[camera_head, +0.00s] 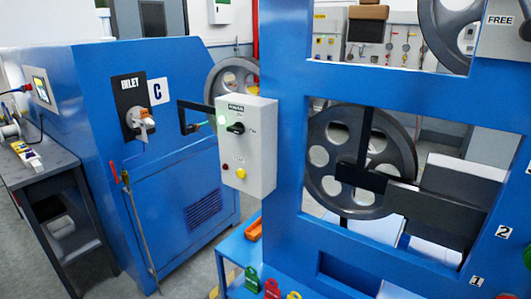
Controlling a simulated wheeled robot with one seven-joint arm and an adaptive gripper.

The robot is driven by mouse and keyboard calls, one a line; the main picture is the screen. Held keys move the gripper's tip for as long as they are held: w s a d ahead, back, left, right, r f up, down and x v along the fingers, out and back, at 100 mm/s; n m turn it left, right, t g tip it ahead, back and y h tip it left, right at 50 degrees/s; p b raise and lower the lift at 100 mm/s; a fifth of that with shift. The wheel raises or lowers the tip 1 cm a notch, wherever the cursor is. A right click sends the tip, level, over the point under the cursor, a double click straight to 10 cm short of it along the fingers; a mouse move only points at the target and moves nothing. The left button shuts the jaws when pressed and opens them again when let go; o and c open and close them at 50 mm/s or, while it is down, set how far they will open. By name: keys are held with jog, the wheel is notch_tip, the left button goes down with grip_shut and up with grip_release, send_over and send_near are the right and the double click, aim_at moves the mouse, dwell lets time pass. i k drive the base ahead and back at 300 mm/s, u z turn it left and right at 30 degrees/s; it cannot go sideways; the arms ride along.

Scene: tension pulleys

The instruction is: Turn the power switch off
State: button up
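A light grey control box (262,150) is mounted on the left side of the blue frame. Its upper label seems to read "POWER". Below the label is a black rotary switch knob (236,128), its handle lying roughly sideways. A red button (225,166) and a yellow button (241,173) sit lower on the box. Small markings around the knob are too small to read. My gripper is not in view, and nothing is seen touching the switch.
A blue cabinet (180,170) labelled C, with an outlet handle (142,122), stands left. A black bracket (195,103) juts out beside the control box. The blue frame (283,110) and a large grey pulley (330,130) are right. Coloured locks (271,288) lie low in front.

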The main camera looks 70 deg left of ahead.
aim_at(238, 128)
jog(key=k, duration=0.25)
jog(key=u, duration=2)
